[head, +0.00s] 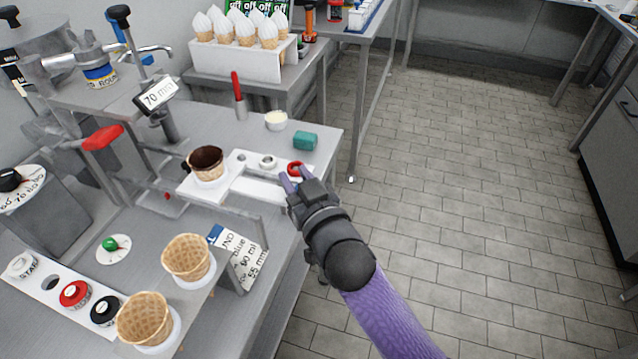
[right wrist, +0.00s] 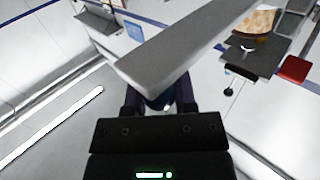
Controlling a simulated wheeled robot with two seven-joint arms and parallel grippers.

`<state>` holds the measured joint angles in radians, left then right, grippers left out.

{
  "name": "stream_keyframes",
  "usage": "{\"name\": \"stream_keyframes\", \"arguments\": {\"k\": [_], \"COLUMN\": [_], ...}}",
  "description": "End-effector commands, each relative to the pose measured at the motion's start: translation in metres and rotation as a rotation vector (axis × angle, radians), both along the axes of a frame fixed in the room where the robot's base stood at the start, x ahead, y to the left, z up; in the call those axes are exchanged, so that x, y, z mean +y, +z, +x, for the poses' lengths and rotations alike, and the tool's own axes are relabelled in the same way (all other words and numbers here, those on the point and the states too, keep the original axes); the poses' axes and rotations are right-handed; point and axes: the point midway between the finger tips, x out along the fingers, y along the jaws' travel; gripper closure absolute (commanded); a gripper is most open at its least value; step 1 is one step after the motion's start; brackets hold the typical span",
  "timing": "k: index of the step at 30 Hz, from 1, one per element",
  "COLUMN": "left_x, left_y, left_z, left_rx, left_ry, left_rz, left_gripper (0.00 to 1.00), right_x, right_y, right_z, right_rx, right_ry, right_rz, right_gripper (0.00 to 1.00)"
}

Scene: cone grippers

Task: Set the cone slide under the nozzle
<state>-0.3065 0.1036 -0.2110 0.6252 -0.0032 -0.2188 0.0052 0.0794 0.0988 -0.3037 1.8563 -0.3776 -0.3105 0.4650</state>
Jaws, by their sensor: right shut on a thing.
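The cone slide (head: 258,184) is a white plate carrying a wafer cone (head: 207,169) with a dark brown rim at its left end. A red ring (head: 297,168) is at its right end. My right gripper (head: 288,181) is shut on the slide's right end, and a pale bar of the slide (right wrist: 185,50) passes between its fingers (right wrist: 158,100) in the right wrist view. A metal spout (head: 155,49) rises behind the slide, above the 70 mm sign; I cannot tell whether it is the nozzle. My left gripper is not in view.
Two empty cones (head: 188,257) (head: 146,318) stand in holders at the front left. A red-handled tool (head: 239,95), a small cream cup (head: 276,120) and a teal block (head: 305,140) are behind the slide. A rack of filled cones (head: 235,58) stands farther back. Open tiled floor (head: 470,180) lies right.

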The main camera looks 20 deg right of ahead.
Motion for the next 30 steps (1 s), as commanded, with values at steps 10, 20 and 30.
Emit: {"name": "stream_keyframes", "arguments": {"k": [10,20,30], "left_x": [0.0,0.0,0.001], "left_y": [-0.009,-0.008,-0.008], "left_z": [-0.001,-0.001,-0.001], "left_rx": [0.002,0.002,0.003], "left_ry": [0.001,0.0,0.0], "left_rz": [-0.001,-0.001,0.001], "left_gripper": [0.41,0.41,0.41], "right_x": [0.035,0.034,0.034], "right_y": [-0.002,-0.001,0.0], "right_z": [0.022,0.022,0.021], "right_rx": [0.006,0.006,0.003], "right_ry": [0.002,0.002,0.002], "right_rz": [-0.002,-0.003,-0.003], "right_gripper": [1.0,0.43,0.31]}}
